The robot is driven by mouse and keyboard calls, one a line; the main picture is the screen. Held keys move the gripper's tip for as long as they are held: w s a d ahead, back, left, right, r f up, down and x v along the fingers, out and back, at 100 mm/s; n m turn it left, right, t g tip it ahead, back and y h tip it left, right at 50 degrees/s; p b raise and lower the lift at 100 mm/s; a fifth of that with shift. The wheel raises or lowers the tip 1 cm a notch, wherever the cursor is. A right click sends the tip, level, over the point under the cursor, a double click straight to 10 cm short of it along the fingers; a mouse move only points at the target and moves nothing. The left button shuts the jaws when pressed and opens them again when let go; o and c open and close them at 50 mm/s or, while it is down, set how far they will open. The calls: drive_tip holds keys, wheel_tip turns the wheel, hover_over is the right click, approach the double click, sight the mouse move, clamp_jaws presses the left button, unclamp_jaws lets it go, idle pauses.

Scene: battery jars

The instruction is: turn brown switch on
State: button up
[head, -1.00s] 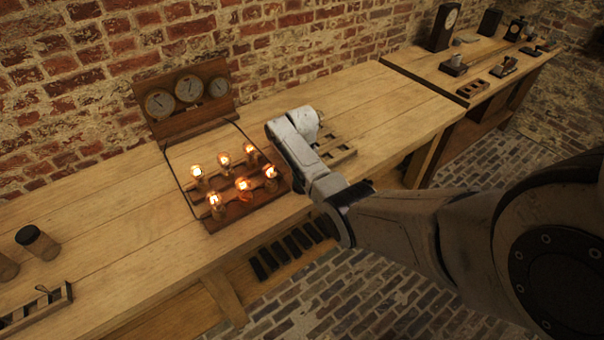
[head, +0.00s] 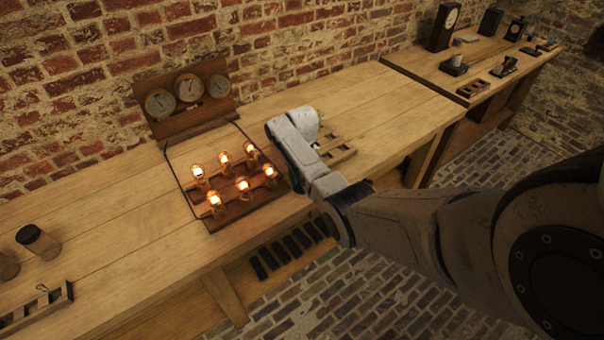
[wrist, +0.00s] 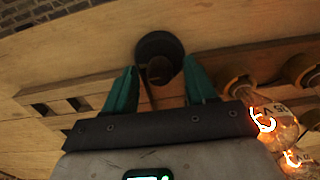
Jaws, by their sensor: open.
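In the wrist view, a dark round switch base (wrist: 150,45) with a small brownish lever at its middle lies on the bench. My gripper (wrist: 162,72) is open, with one teal finger on each side of the lower part of this switch. The lever shows between the fingers; I cannot tell whether they touch it, or which way it is set. In the head view, my arm hides the switch and the fingers. A wooden lamp board (head: 232,217) with several glowing bulbs stands just left of my arm.
A panel with three gauges (head: 189,87) stands behind the lamp board, against the brick wall. A slotted wooden rack (head: 340,157) lies right of my wrist. Glowing bulbs (wrist: 265,118) are close on the gripper's right in the wrist view.

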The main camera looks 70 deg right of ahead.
wheel_tip(320, 180, up, 11)
drive_tip(key=shift+f+b, duration=0.15)
drive_tip(key=shift+b, duration=0.2)
idle(0.6)
drive_tip(key=s+a+f+n+b, duration=0.1)
drive_tip(key=a+f, duration=0.4)
drive_tip(key=a, duration=0.5)
drive_tip(key=s+a+f+n+b, duration=0.15)
drive_tip(key=a+f, duration=0.35)
drive_tip(key=a, duration=0.6)
drive_tip(key=s+a+n+t, duration=0.1)
drive_tip(key=s+a+n, duration=0.2)
drive_tip(key=s+a, duration=1.1)
drive_tip(key=shift+s+a, duration=0.2)
drive_tip(key=shift+s, duration=0.35)
